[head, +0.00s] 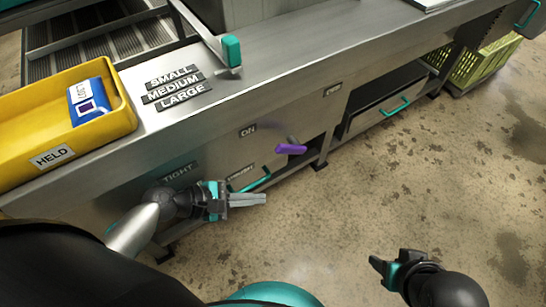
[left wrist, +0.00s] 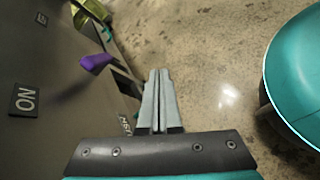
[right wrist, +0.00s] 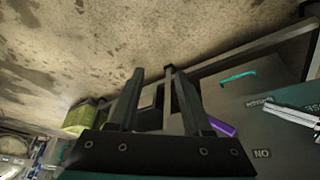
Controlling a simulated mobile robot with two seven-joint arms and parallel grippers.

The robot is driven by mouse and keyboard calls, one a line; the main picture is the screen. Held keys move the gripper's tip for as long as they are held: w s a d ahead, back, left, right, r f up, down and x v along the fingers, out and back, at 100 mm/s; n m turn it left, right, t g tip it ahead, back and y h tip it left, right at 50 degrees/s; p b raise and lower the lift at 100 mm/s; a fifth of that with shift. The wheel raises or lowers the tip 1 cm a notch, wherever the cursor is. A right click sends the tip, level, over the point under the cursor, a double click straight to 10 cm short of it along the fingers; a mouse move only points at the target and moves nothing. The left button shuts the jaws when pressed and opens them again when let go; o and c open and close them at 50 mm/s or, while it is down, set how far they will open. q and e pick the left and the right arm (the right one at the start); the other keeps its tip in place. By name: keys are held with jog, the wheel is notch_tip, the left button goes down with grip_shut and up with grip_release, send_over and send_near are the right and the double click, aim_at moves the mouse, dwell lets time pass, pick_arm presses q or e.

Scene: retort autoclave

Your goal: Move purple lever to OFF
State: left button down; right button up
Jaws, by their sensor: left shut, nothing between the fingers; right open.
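The purple lever (head: 291,149) sticks out from the steel front panel, between the ON plate (head: 248,131) and a second small plate (head: 333,89) too small to read surely. The lever also shows in the left wrist view (left wrist: 96,62), left of the fingers, and in the right wrist view (right wrist: 222,128). My left gripper (head: 264,199) is shut and empty, in front of the panel, below and left of the lever, apart from it. My right gripper (head: 388,263) is open and empty, over the floor, well away from the panel.
A teal drawer handle (head: 256,181) lies just behind my left gripper. A yellow HELD tray (head: 128,118) with a blue LOST box (head: 89,102) sits on the counter. A teal-tipped lever (head: 231,51) stands there too. The floor (head: 430,180) at right is clear.

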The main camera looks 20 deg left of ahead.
aim_at(292, 149)
pick_arm(q)
jog(key=w+a+n+t+y, duration=0.1)
jog(key=w+a+n+t, duration=0.1)
jog(key=a+n, duration=0.5)
jog(key=shift+w+n+t, duration=0.3)
jog(key=shift+w+n, duration=0.5)
jog(key=shift+w, duration=0.1)
jog(key=w+d+f+b, duration=0.1)
jog(key=w+d+b, duration=0.2)
jog(key=w+d, duration=0.4)
jog(key=shift+w+f, duration=0.15)
jog(key=shift+w, duration=0.9)
pick_arm(e)
jog(key=w+a+t+y, duration=0.2)
jog(key=w+a+t, duration=0.2)
jog(key=a, duration=0.1)
jog(key=shift+w+n, duration=0.3)
pick_arm(q)
jog(key=shift+d, duration=0.1)
pick_arm(e)
jog(key=shift+a, duration=0.1)
